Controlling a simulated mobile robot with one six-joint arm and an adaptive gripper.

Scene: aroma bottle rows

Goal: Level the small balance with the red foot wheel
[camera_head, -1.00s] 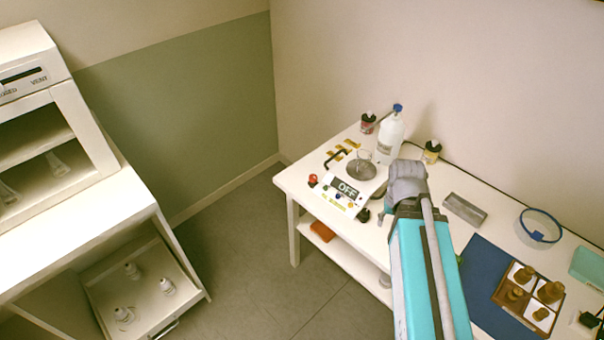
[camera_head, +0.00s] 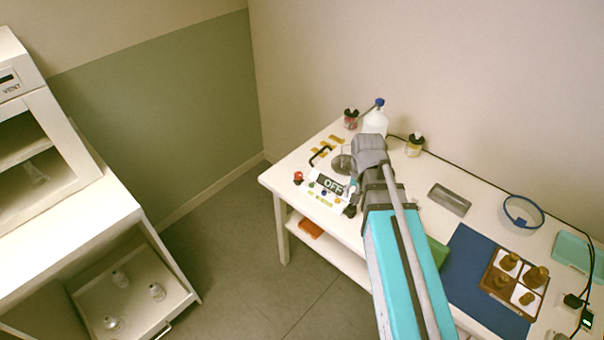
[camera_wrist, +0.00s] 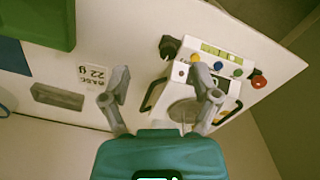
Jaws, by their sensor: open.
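The small white balance (camera_head: 325,199) stands near the left end of the table. Its display reads OFF and a round pan (camera_head: 342,163) is behind it. The red foot wheel (camera_head: 298,177) is at its left corner and shows in the wrist view (camera_wrist: 259,82). A dark foot wheel (camera_wrist: 169,47) is at the opposite front corner. Coloured buttons and yellow-green strips lie between them. My gripper (camera_wrist: 157,72) is open and empty above the table, with one finger over the balance. In the head view my arm hides its fingertips and part of the balance.
A bottle with a blue cap (camera_head: 375,122) and small dark-capped jars stand behind the balance. A grey tray (camera_head: 449,199), a blue mat (camera_head: 465,255) and a blue-rimmed dish (camera_head: 523,212) lie to the right. Free floor is left of the table.

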